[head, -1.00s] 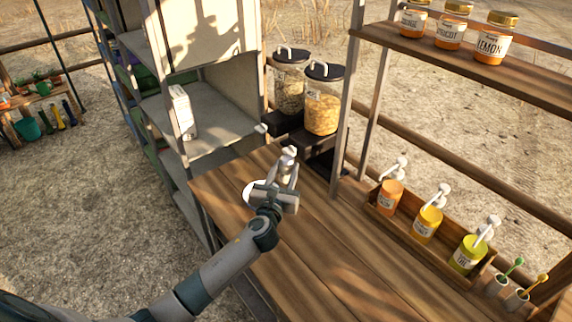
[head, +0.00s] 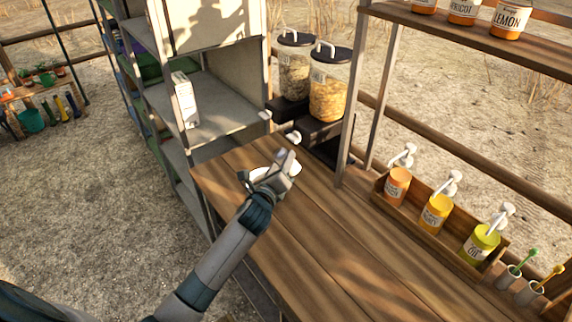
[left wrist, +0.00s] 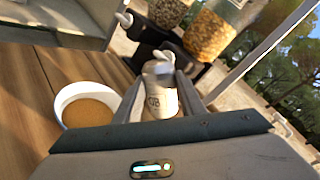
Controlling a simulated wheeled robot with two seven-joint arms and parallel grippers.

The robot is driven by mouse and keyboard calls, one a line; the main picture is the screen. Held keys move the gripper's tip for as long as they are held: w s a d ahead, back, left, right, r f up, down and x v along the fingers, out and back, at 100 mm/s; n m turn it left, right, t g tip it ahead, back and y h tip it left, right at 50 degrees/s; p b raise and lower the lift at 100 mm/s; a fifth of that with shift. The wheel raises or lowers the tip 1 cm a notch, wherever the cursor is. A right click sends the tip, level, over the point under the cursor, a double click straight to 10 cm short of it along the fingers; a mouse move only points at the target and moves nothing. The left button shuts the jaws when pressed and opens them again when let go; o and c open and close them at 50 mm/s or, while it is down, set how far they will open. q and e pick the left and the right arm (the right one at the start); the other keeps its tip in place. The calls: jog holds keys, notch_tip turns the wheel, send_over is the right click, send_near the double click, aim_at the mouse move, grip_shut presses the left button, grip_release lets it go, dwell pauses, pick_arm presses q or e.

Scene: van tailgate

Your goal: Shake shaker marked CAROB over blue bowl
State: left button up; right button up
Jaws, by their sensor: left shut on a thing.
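A pale bowl (head: 256,173) stands on the counter just left of and partly behind my gripper. In the left wrist view the bowl (left wrist: 66,96) is left of the shaker and holds something brown; its outside looks faintly bluish. My right gripper is out of view.
Two black-lidded dispensers (head: 328,98) stand behind the counter's far end. A grey shelf unit (head: 215,125) with a white carton (head: 185,100) is at left. A wooden rack (head: 440,240) of pump bottles lines the right edge. The counter's middle (head: 330,240) is clear.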

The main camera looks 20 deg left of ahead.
pick_arm(q)
jog(key=f+n+b, duration=0.1)
jog(key=a+n, duration=0.1)
jog(key=n, duration=0.1)
jog(key=shift+f+h+b, duration=0.3)
jog(key=shift+f+b, duration=0.05)
jog(key=shift+f, duration=0.05)
jog(key=shift+a+f+n+h+b, duration=0.15)
jog(key=shift+a+n+h, duration=0.35)
jog(key=shift+n, duration=1.25)
jog(key=shift+a+f+n+h+b, duration=0.15)
jog(key=shift+a+n+h, duration=0.3)
jog(key=shift+n, duration=1.35)
jog(key=shift+a+f+n+h+b, duration=0.1)
jog(key=shift+a+f+n+h, duration=0.35)
jog(key=shift+n, duration=1.3)
jog(key=shift+a+r, duration=0.15)
jog(key=shift+r, duration=0.2)
notch_tip(320, 180, up, 5)
jog(key=p, duration=0.4)
jog(key=shift+f+p, duration=0.1)
jog(key=shift+p, duration=0.2)
